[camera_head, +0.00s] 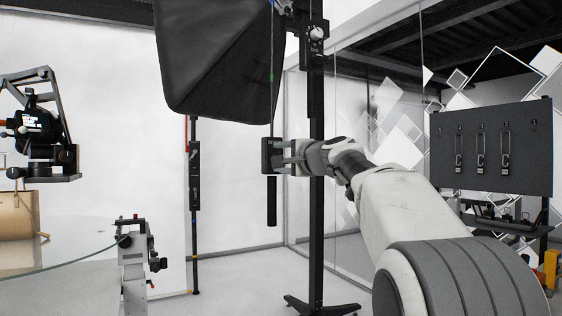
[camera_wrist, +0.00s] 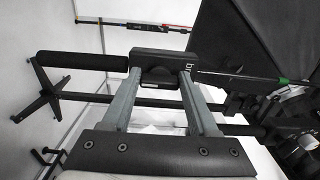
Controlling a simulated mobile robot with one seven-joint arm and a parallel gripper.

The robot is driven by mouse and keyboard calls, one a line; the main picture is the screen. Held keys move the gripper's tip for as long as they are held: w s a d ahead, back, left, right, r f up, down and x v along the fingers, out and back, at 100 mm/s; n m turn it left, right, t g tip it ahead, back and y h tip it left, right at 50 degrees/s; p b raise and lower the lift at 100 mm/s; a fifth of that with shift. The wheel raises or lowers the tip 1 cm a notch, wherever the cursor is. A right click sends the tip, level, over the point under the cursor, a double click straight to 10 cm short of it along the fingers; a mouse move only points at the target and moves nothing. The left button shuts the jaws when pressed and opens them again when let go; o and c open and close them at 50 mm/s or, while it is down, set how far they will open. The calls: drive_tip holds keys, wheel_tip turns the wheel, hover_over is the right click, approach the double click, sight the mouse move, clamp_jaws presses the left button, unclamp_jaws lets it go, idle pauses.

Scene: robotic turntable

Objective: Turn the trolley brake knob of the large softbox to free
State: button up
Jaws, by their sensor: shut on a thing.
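The large softbox (camera_head: 215,55) hangs at the top middle, its black fabric also at the upper right of the wrist view (camera_wrist: 270,35). A thin rod hangs beside it, with a black box (camera_head: 268,153) and a dark grip (camera_head: 271,202) below. In the wrist view the box (camera_wrist: 150,54) bears lettering that starts "br"; the rest is covered. My gripper (camera_head: 281,157) is at the box. Its two fingers (camera_wrist: 160,76) are shut on a dark part at the box's face, seemingly the brake knob. The knob's setting is hidden.
A dark upright post (camera_head: 316,230) on a splayed base stands just behind my gripper, with a white-dialled knob (camera_head: 316,32) higher up. A tool panel (camera_head: 490,150) stands right. A table with a glass disc (camera_head: 70,255) is at left. Floor between them is clear.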

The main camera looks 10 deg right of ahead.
idle(0.3)
drive_tip(key=o, duration=1.4)
drive_tip(key=shift+s, duration=0.1)
drive_tip(key=b+v, duration=0.2)
drive_tip(key=v, duration=1.5)
drive_tip(key=s+a+f+n+g+h, duration=0.1)
drive_tip(key=s+a+f+n+g, duration=0.2)
drive_tip(key=s+f, duration=0.45)
drive_tip(key=s+a+f+n+g+h, duration=0.1)
drive_tip(key=s+a+f+n+g, duration=0.3)
drive_tip(key=f, duration=0.7)
drive_tip(key=s+a+f+n+g, duration=0.2)
drive_tip(key=s+f+n, duration=0.1)
drive_tip(key=s+f, duration=0.55)
drive_tip(key=s+d+f+n+g+h, duration=0.2)
drive_tip(key=s+d+f+n+h, duration=0.15)
drive_tip(key=s+f, duration=0.55)
drive_tip(key=shift+n+g, duration=0.3)
drive_tip(key=shift+n, duration=0.15)
drive_tip(key=r+p, duration=0.6)
drive_tip(key=p, duration=0.1)
drive_tip(key=r+p, duration=0.6)
drive_tip(key=p, duration=0.1)
drive_tip(key=w+r+p, duration=0.1)
drive_tip(key=r+p, duration=0.5)
drive_tip(key=p, duration=0.1)
drive_tip(key=shift+w+r, duration=0.1)
drive_tip(key=shift+r, duration=0.05)
